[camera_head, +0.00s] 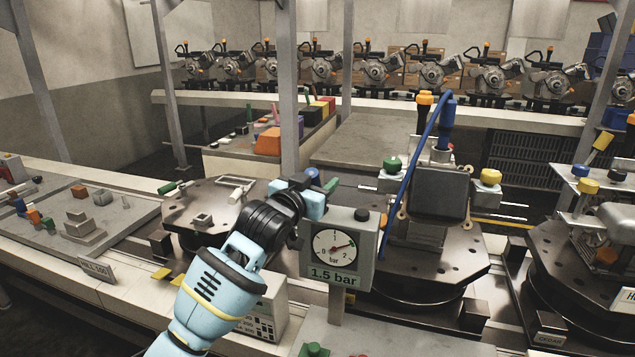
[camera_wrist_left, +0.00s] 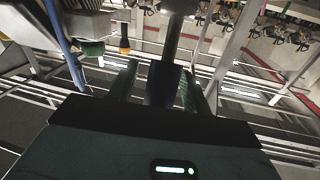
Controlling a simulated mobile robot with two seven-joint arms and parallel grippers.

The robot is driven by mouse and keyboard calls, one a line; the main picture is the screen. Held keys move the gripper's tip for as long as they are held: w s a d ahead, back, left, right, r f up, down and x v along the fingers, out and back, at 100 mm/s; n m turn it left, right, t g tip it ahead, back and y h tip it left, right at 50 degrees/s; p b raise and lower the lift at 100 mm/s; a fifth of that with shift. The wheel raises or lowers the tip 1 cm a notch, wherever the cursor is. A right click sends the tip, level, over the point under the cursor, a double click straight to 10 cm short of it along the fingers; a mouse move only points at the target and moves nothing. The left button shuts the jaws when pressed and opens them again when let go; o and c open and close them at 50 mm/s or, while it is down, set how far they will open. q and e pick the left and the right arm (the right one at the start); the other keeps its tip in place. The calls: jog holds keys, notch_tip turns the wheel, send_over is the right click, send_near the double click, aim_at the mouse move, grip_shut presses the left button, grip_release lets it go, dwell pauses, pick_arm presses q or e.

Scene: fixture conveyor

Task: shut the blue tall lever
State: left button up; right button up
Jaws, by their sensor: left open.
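The blue tall lever (camera_head: 447,113) stands upright at the back of the middle fixture, beside a lever with an orange top (camera_head: 425,98). My left gripper (camera_head: 322,181) is open, behind and above the pressure gauge, and well left of the blue lever in the head view. In the left wrist view my left gripper (camera_wrist_left: 157,82) has its two green-padded fingers apart. A grey post (camera_wrist_left: 173,42) with a dark, bluish end shows between or just beyond them. I cannot tell whether it is the same lever or whether it touches the fingers. My right gripper is out of view.
The gauge box (camera_head: 336,246), marked 1.5 bar, stands in front of my left gripper. A blue hose (camera_head: 408,180) hangs left of the middle fixture's dark block (camera_head: 440,194). A green knob (camera_head: 392,164) and a yellow knob (camera_head: 490,176) flank it. A grey upright (camera_head: 288,90) rises behind my gripper.

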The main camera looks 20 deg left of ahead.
pick_arm(q)
jog(key=shift+c, duration=0.2)
grip_shut()
